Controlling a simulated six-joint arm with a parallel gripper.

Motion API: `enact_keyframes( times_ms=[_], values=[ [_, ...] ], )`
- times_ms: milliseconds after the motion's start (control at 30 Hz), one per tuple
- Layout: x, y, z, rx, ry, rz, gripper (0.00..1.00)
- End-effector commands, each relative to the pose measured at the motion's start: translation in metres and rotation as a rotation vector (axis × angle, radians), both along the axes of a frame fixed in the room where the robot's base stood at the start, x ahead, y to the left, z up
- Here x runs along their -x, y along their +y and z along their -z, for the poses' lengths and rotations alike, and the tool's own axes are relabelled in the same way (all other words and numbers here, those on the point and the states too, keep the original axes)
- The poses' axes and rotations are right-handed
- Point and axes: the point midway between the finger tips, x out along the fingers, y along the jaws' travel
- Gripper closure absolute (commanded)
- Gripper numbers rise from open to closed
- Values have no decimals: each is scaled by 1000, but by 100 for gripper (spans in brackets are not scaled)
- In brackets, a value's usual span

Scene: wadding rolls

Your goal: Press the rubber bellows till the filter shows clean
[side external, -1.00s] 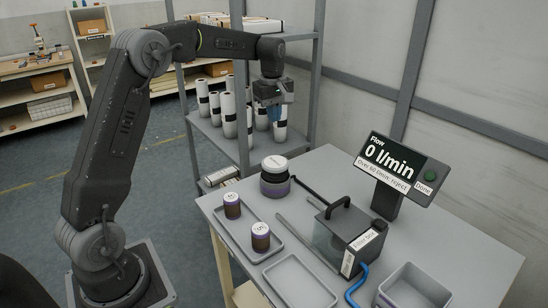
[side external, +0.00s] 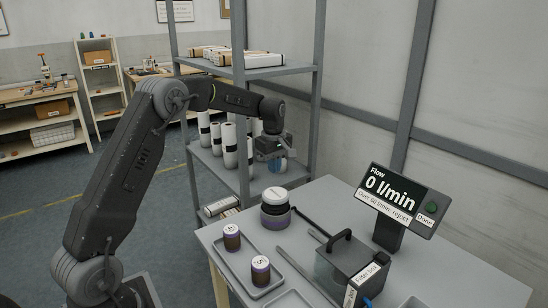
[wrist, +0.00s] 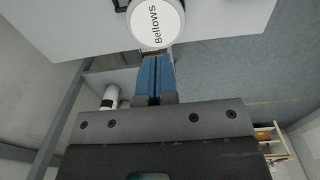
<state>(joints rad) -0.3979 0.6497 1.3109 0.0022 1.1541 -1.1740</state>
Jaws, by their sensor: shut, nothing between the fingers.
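The bellows (side external: 275,212) is a round dark body with a purple band and a pale cap, upright near the table's back left corner. Its cap, labelled "Bellows" (wrist: 157,23), shows at the top of the wrist view. My gripper (side external: 277,165) is above the bellows and apart from it. Its blue fingers are closed together and empty in the wrist view (wrist: 156,64). A thin dark pipe runs from near the bellows toward the grey filter box (side external: 350,262), which has a handle on top. The filter inside cannot be made out. The flow display (side external: 395,192) reads 0 l/min.
Two small labelled jars (side external: 232,237) (side external: 260,270) stand on a tray left of the filter box. A metal shelf (side external: 245,72) with white rolls stands behind my gripper. A Done button (side external: 431,208) sits on the display's right side.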

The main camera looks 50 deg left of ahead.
Motion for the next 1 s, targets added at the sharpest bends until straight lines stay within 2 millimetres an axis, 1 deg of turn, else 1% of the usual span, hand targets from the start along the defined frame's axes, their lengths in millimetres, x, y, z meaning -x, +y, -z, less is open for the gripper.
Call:
enact_keyframes(
  times_ms=[33,200,300,400,567,933,1000],
  values=[
    [0,0,13,2,5,0,100],
    [-1,0,46,1,3,0,100],
    [-1,0,62,2,3,0,100],
    [-2,1,73,1,1,1,100],
    [-2,1,82,1,-2,1,100],
    [-2,1,84,1,-2,1,100],
    [-2,1,88,1,0,1,100]
  ],
)
